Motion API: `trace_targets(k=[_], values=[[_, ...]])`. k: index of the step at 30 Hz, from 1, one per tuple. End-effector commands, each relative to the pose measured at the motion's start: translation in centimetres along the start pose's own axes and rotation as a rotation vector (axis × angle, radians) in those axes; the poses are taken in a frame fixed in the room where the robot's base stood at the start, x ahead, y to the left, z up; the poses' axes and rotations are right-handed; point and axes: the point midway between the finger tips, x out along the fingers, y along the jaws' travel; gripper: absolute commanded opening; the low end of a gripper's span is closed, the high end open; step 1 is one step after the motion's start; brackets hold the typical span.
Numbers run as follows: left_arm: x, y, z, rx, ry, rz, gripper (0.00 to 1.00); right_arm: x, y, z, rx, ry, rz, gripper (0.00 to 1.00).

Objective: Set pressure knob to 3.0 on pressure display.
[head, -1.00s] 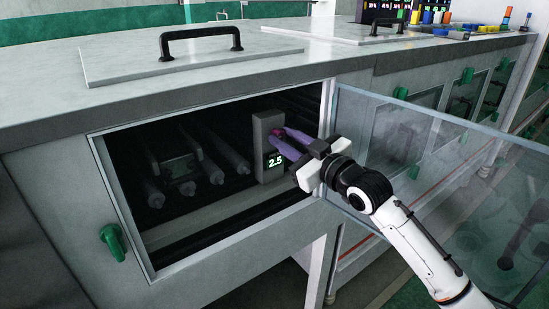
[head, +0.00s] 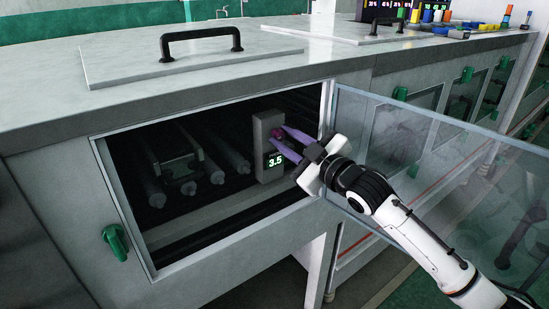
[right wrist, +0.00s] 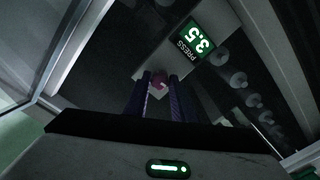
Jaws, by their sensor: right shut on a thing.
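The pressure display (head: 275,160) is on the front of a grey post (head: 262,128) inside the open compartment and reads 3.5. In the right wrist view the display (right wrist: 195,41) appears upside down, with "PRESS" beside the number. The pressure knob (head: 278,133) is a small pinkish-red round piece above the display. My right gripper (head: 284,140) reaches in from the right, its purple fingers on either side of the knob. In the right wrist view the knob (right wrist: 158,84) sits between the fingertips, and the gripper is shut on it. My left gripper is in neither view.
A clear door (head: 440,170) stands open to the right of the compartment, close to my right arm. Rollers (head: 212,168) lie inside, left of the post. A green latch handle (head: 114,242) is at the lower left. The worktop edge runs above the opening.

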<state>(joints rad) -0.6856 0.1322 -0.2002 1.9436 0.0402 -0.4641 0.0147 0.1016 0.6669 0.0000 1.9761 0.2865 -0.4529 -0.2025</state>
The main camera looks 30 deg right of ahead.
Motion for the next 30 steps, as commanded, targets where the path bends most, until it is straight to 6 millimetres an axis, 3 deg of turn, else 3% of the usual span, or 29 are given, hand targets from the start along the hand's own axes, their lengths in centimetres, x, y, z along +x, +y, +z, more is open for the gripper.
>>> trace_targets(k=[11, 30], values=[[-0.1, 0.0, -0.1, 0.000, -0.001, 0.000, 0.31, 0.0, 0.0, 0.0, 0.013, -0.001, -0.001, 0.07], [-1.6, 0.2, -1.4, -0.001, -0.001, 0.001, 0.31, 0.0, 0.0, 0.0, 0.198, -0.002, -0.001, 0.07]])
